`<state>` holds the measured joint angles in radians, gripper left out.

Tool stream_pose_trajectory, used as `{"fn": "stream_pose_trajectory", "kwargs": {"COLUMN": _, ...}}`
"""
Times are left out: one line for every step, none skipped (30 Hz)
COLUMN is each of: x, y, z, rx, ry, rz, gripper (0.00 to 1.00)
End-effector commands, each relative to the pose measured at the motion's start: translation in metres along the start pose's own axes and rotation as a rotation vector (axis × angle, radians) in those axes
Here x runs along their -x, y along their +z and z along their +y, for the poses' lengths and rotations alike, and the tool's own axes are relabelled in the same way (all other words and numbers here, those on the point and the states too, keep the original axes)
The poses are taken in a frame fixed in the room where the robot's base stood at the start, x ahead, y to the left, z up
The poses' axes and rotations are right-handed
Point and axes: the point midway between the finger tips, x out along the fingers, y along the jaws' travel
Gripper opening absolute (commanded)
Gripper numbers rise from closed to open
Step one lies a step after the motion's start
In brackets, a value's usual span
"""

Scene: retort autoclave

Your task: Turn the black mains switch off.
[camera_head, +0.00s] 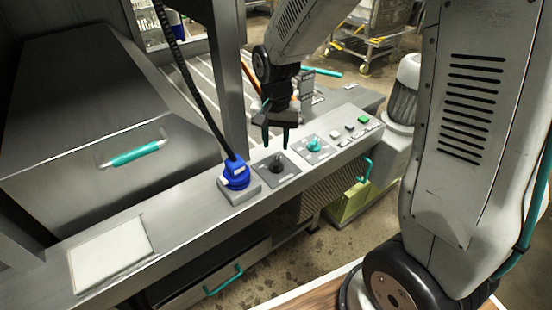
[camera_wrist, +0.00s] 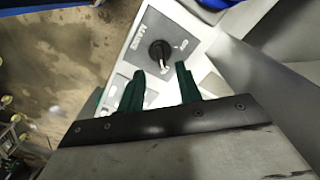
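The black mains switch (camera_head: 277,166) is a rotary knob on a dark grey plate on the sloping front panel. In the wrist view the black switch (camera_wrist: 159,52) shows a pale pointer bar angled toward the bottom of the picture, and lettering on the plate beside it. My gripper (camera_head: 275,136) points down above the panel, near the switch and slightly behind it in the picture. In the wrist view my gripper (camera_wrist: 160,82) has its two green fingers spread apart with nothing between them. The knob lies beyond the fingertips, and I see no contact.
A blue plug (camera_head: 236,174) with a black cable stands left of the switch. A teal knob (camera_head: 314,144) is to the right, then small buttons (camera_head: 350,126). A metal post (camera_head: 229,80) rises behind the panel. A white plate (camera_head: 110,252) lies at the left.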

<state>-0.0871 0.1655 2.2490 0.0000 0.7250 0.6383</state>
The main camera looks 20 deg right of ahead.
Motion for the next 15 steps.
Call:
{"fn": "stream_pose_trajectory", "kwargs": {"x": -0.007, "y": 0.001, "z": 0.001, "rx": -0.001, "ry": 0.002, "rz": -0.002, "gripper": 0.35}}
{"fn": "stream_pose_trajectory", "kwargs": {"x": -0.011, "y": 0.001, "z": 0.001, "rx": 0.000, "ry": 0.003, "rz": -0.004, "gripper": 0.35}}
{"fn": "stream_pose_trajectory", "kwargs": {"x": -0.018, "y": 0.001, "z": 0.001, "rx": 0.000, "ry": 0.003, "rz": -0.004, "gripper": 0.35}}
{"fn": "stream_pose_trajectory", "kwargs": {"x": -0.022, "y": 0.001, "z": 0.001, "rx": 0.001, "ry": 0.003, "rz": -0.004, "gripper": 0.35}}
{"fn": "stream_pose_trajectory", "kwargs": {"x": -0.028, "y": 0.001, "z": 0.001, "rx": 0.001, "ry": 0.003, "rz": -0.005, "gripper": 0.35}}
{"fn": "stream_pose_trajectory", "kwargs": {"x": -0.035, "y": 0.001, "z": 0.001, "rx": 0.001, "ry": 0.003, "rz": -0.005, "gripper": 0.35}}
{"fn": "stream_pose_trajectory", "kwargs": {"x": -0.039, "y": 0.001, "z": 0.001, "rx": 0.002, "ry": 0.004, "rz": -0.005, "gripper": 0.35}}
{"fn": "stream_pose_trajectory", "kwargs": {"x": -0.044, "y": 0.001, "z": 0.001, "rx": 0.002, "ry": 0.003, "rz": -0.004, "gripper": 0.35}}
{"fn": "stream_pose_trajectory", "kwargs": {"x": -0.050, "y": 0.002, "z": 0.001, "rx": 0.002, "ry": 0.004, "rz": -0.005, "gripper": 0.35}}
{"fn": "stream_pose_trajectory", "kwargs": {"x": -0.054, "y": 0.001, "z": 0.001, "rx": 0.002, "ry": 0.003, "rz": -0.005, "gripper": 0.35}}
{"fn": "stream_pose_trajectory", "kwargs": {"x": -0.057, "y": 0.001, "z": 0.001, "rx": 0.002, "ry": 0.003, "rz": -0.004, "gripper": 0.35}}
{"fn": "stream_pose_trajectory", "kwargs": {"x": -0.062, "y": 0.001, "z": 0.001, "rx": 0.002, "ry": 0.003, "rz": -0.004, "gripper": 0.35}}
{"fn": "stream_pose_trajectory", "kwargs": {"x": -0.064, "y": 0.001, "z": 0.001, "rx": 0.003, "ry": 0.003, "rz": -0.004, "gripper": 0.35}}
{"fn": "stream_pose_trajectory", "kwargs": {"x": -0.066, "y": 0.001, "z": 0.001, "rx": 0.003, "ry": 0.002, "rz": -0.003, "gripper": 0.35}}
{"fn": "stream_pose_trajectory", "kwargs": {"x": -0.069, "y": 0.001, "z": 0.001, "rx": 0.003, "ry": 0.002, "rz": -0.002, "gripper": 0.35}}
